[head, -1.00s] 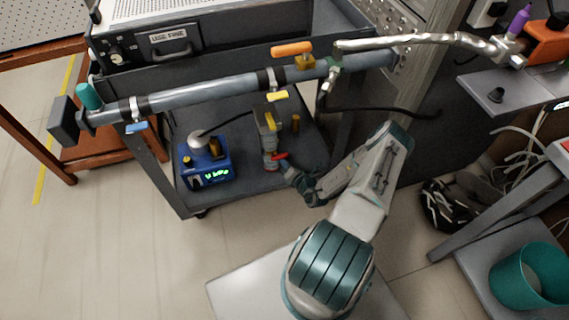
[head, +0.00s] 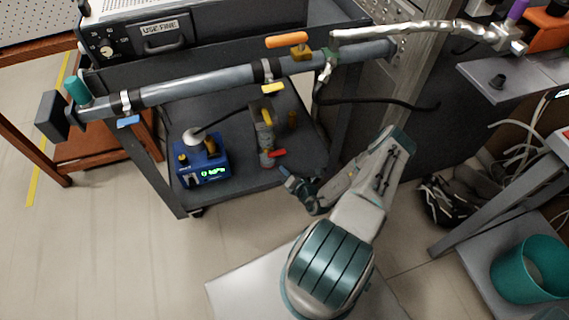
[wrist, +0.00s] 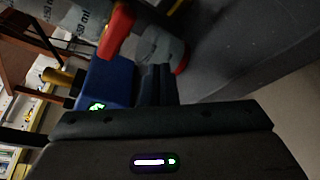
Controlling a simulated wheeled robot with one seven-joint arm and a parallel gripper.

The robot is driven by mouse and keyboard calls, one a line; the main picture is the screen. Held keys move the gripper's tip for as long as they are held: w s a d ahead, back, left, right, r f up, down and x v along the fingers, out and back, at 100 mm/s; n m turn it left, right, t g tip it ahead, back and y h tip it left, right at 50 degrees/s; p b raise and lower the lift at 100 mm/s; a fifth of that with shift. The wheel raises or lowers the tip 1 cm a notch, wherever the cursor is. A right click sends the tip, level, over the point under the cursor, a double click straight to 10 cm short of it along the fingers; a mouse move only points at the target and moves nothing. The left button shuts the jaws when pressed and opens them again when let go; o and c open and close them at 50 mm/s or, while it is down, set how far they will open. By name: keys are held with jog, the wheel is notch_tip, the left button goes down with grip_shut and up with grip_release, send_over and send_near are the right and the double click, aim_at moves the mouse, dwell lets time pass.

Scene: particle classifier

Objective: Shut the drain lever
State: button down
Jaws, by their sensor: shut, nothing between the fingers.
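The red drain lever (head: 278,153) sticks out to the right near the foot of a clear graduated vessel (head: 265,135) on the cart's lower shelf. In the wrist view the red lever (wrist: 117,30) shows large at the upper left, in front of the vessel with ml markings (wrist: 70,18). My gripper (head: 285,172) is shut and empty, just below and right of the lever, with a small gap seen from the head. In the wrist view its closed fingers (wrist: 156,85) lie below and right of the lever. The lever's pivot is hard to make out.
A blue device (head: 202,160) with a green display stands left of the vessel. A grey pipe (head: 200,88) with an orange-handled valve (head: 287,41) and a yellow tag (head: 273,88) runs above. The floor in front of the cart (head: 160,195) is clear.

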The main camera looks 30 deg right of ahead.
jog(key=s+a+r+p, duration=0.1)
jog(key=s+r, duration=0.1)
jog(key=s, duration=0.4)
jog(key=shift+s, duration=0.15)
dwell(0.5)
